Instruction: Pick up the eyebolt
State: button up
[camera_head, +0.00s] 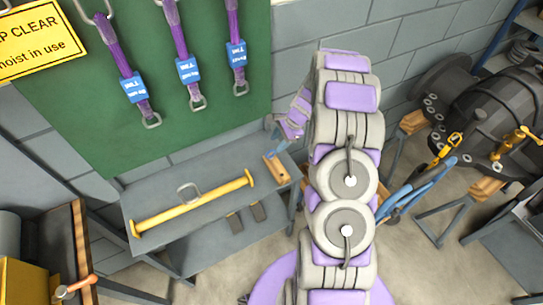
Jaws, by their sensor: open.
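My gripper (274,148) is partly visible to the left of my arm, pointing down over the right end of the grey bench. It is open, and its fingers are small and blurred. A wooden block (270,165) with a dark hole or mark lies on the bench just below the fingers. I cannot make out an eyebolt clearly. It may be at the block, hidden by the fingers or too small to tell. I cannot tell whether the fingers touch anything.
The grey bench (160,247) carries a yellow bar (195,203) with a ring. Purple slings (180,40) hang on a green board (60,100). A dark casing (490,100) stands at right on wooden blocks, with blue-handled tools before it. A hammer (75,287) lies at lower left.

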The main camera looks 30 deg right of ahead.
aim_at(272, 151)
jog(key=shift+w+a+f, duration=0.15)
jog(key=shift+a+f, duration=0.7)
jog(key=shift+f, duration=0.1)
jog(key=shift+d+f, duration=0.2)
jog(key=shift+f, duration=0.1)
jog(key=b+x, duration=0.1)
jog(key=x, duration=0.1)
jog(key=d+b+x, duration=0.1)
jog(key=x, duration=0.2)
jog(key=shift+f, duration=0.15)
jog(key=shift+a, duration=0.4)
jog(key=shift+c, duration=1.1)
jog(key=shift+d, duration=0.5)
jog(key=c, duration=0.5)
jog(key=shift+c, duration=0.4)
jog(key=shift+a, duration=0.2)
grip_shut()
